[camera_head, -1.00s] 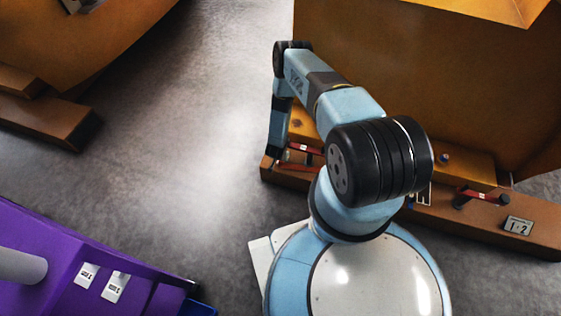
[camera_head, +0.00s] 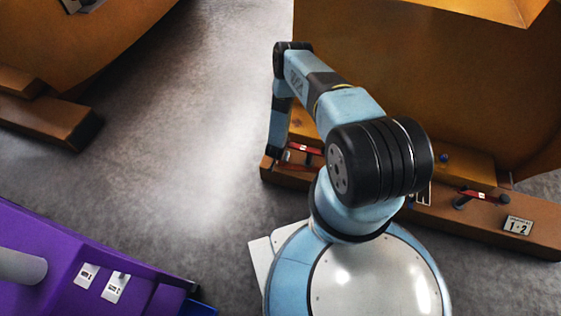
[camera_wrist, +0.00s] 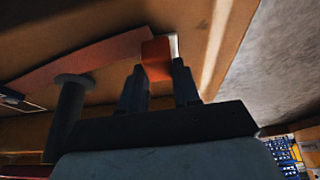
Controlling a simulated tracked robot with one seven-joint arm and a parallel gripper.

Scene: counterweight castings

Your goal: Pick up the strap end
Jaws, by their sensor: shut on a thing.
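The strap end (camera_wrist: 157,52) is an orange-red tab between my two dark fingers in the wrist view. My gripper (camera_wrist: 159,68) is shut on it. A paler red strap (camera_wrist: 85,57) runs from beside the tab to the left, passing by the round cap of a dark post (camera_wrist: 68,115). In the head view, a red strap (camera_head: 304,147) shows beside my lower arm, at the left end of the brown ledge. My fingers cannot be made out in that view.
The brown ledge (camera_head: 545,232) runs along the foot of a large ochre casting (camera_head: 430,80). A second red strap (camera_head: 478,194) and a numbered plate (camera_head: 518,226) are on its right part. A purple unit (camera_head: 50,250) stands lower left. Grey floor (camera_head: 190,130) is clear between.

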